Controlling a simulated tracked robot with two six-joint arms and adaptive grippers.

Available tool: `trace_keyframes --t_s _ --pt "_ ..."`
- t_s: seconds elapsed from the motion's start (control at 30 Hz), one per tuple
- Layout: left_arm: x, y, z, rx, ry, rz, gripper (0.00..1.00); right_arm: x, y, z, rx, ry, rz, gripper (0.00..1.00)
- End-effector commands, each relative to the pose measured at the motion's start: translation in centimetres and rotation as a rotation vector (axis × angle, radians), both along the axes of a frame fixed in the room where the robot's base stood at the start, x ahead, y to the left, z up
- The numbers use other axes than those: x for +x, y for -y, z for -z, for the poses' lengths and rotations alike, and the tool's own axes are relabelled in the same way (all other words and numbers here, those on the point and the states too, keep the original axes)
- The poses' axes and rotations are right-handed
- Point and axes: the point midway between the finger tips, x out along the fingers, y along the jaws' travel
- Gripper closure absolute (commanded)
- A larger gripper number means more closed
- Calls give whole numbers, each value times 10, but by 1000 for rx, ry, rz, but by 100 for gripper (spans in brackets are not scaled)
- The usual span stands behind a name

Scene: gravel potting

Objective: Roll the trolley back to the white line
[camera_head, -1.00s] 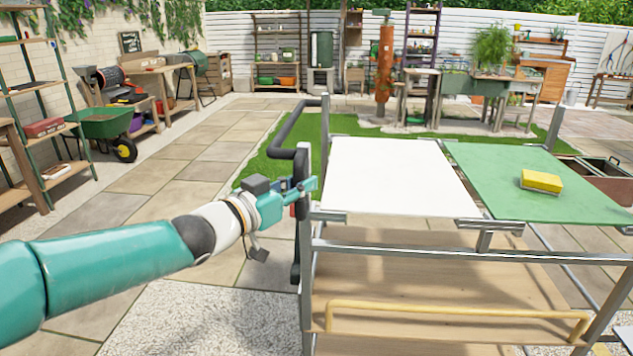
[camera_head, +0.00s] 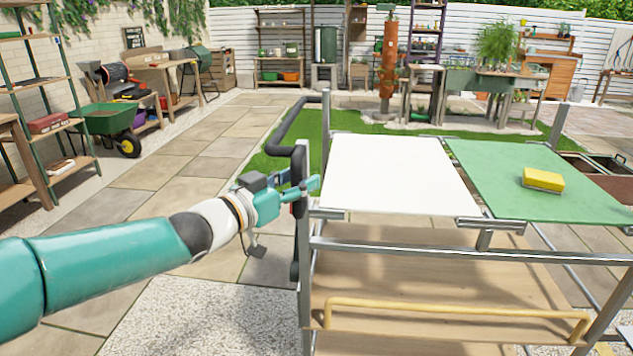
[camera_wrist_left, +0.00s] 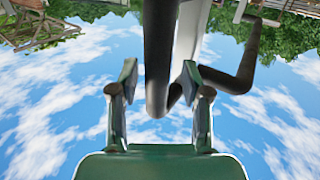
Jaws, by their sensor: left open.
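The trolley is a metal frame with a wooden lower shelf (camera_head: 420,290), a white top panel (camera_head: 395,172) and a green top panel (camera_head: 540,180). A bent black handle (camera_head: 287,126) rises at its left side. My left gripper (camera_head: 304,186) is at the trolley's left side, by the handle's upright part. In the left wrist view my left gripper (camera_wrist_left: 159,78) has its fingers apart, with a dark bar (camera_wrist_left: 160,50) between them. I cannot tell whether they touch it. My right gripper is not in view. I cannot clearly make out a white line.
A yellow sponge (camera_head: 543,179) lies on the green panel. A green wheelbarrow (camera_head: 110,120) and shelving (camera_head: 45,90) stand at the left. Paving (camera_head: 180,160) between them and the trolley is clear. Pale gravel (camera_head: 200,310) lies at the near left.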

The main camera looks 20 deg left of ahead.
Motion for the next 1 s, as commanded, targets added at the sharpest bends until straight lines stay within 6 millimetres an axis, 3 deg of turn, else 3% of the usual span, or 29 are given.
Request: trace_keyframes --t_s 0.17,0.6,0.8,1.0 --pt "-16 -8 -1 1 2 -2 52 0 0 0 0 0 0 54" --pt "-90 -41 0 1 3 -7 52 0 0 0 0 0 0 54" --pt "-105 -46 0 -1 2 -4 52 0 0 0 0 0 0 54" --pt "-106 -46 0 0 1 -3 52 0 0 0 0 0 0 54"
